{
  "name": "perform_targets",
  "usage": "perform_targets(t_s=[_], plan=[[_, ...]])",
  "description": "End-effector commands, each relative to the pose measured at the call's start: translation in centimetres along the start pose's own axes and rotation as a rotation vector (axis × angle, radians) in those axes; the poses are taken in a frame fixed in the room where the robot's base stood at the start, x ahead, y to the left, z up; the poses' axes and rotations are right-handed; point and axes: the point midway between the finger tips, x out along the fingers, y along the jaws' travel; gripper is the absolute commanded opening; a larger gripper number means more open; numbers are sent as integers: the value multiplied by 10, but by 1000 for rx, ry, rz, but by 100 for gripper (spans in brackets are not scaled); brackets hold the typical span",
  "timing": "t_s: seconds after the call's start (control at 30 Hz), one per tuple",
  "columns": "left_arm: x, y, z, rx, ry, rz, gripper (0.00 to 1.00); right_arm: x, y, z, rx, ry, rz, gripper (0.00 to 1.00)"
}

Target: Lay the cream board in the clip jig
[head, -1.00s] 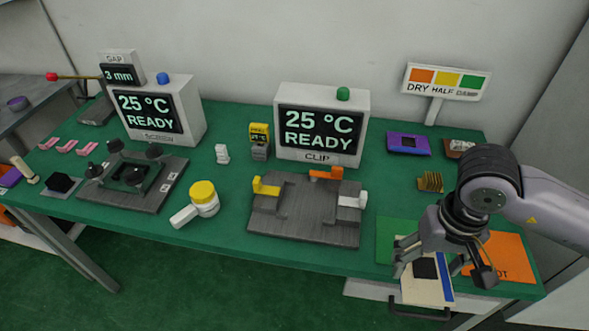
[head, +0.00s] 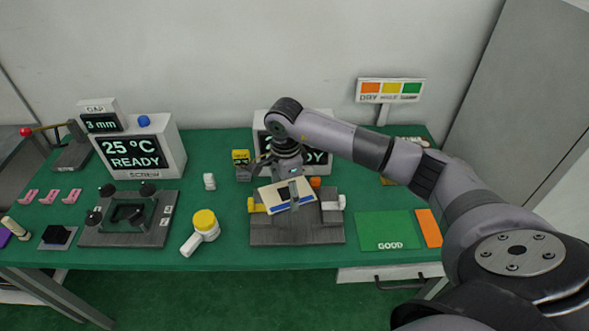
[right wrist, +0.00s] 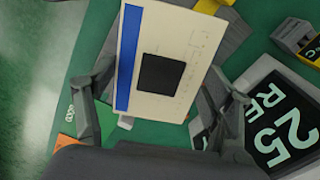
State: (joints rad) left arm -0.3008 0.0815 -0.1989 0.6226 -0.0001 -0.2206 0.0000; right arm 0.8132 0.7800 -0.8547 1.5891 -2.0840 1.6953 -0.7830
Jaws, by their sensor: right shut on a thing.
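The cream board (head: 270,196) has a blue stripe along one edge and a dark square in its middle; it also shows in the right wrist view (right wrist: 200,40). My right gripper (head: 288,182) is shut on the board. It holds the board over the back part of the clip jig, turned a little from the jig's sides. The clip jig (head: 297,234) is a dark grey base with a yellow clip (head: 256,206) at left, an orange clip (head: 315,183) at back and a white clip (head: 334,203) at right. The board and gripper hide its middle. My left gripper is out of view.
The CLIP display (head: 318,160) stands behind the jig, partly hidden by my arm. A yellow-topped white tool (head: 204,222) lies left of the jig. The screw jig (head: 128,232) is further left. A green GOOD mat (head: 384,230) lies clear at right.

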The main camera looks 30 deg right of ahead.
Motion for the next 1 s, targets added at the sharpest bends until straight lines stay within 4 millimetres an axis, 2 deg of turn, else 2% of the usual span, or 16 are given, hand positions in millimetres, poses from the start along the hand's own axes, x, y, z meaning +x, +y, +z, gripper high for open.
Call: perform_targets(t_s=[0.03,0.1,0.23,0.5,0.77,1.0], plan=[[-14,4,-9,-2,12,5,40,-2,-3,-10,103,-1,6,45],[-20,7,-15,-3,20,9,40,3,-7,-20,219,-1,5,45],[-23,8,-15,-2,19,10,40,9,-11,-31,333,-2,1,45],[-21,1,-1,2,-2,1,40,11,-12,-32,352,-3,-1,45],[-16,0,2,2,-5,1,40,12,-12,-32,349,-2,-1,45],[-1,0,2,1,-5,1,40,30,-12,-32,349,-3,1,45]])
